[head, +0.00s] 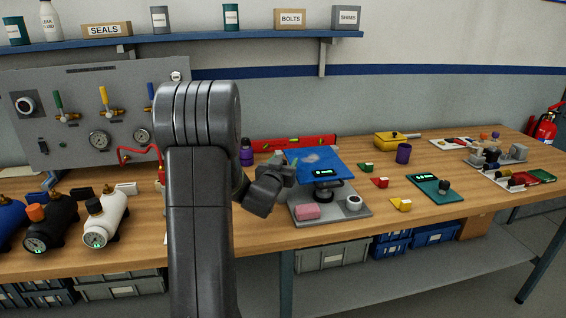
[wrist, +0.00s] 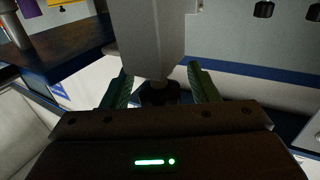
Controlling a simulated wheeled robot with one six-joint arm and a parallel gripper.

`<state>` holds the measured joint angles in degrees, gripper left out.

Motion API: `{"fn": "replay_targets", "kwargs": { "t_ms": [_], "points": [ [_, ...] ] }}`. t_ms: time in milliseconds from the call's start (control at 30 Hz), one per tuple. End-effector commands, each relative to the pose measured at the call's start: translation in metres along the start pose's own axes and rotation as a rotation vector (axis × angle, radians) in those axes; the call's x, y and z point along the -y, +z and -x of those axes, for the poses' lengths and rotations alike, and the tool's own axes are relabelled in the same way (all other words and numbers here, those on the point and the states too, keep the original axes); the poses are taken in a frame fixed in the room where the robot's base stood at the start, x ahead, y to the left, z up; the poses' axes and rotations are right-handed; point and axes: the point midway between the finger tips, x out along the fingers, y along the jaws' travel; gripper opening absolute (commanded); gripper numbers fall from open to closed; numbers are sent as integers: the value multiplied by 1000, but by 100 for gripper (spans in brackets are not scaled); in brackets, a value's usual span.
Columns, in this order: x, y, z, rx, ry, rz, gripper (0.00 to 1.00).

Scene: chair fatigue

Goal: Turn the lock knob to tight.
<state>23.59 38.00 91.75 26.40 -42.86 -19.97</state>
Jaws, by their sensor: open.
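A blue tilted plate (head: 318,163) with a small green-lit display stands on a grey base (head: 345,214) in the head view. A dark round part (head: 334,191) shows beneath it. My gripper (head: 284,160) is at the plate's left edge, with green-faced fingers. In the wrist view, my gripper (wrist: 163,90) is open, its fingers on either side of a dark lobed knob (wrist: 159,94), which looks like the lock knob. The knob sits at the end of a grey block (wrist: 148,38). I cannot tell whether the fingers touch it, and no tight marking is readable.
A red level (head: 293,143) lies behind. Red, green and yellow blocks and a green display unit (head: 435,187) are to the right.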

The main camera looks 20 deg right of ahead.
Motion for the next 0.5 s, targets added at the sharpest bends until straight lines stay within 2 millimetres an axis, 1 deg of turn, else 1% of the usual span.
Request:
{"fn": "replay_targets", "kwargs": {
  "t_ms": [200, 433, 500],
  "points": [
    [0, 0, 0, 0, 0, 0, 54],
    [0, 0, 0, 0, 0, 0, 9],
    [0, 0, 0, 0, 0, 0, 9]
  ]
}}
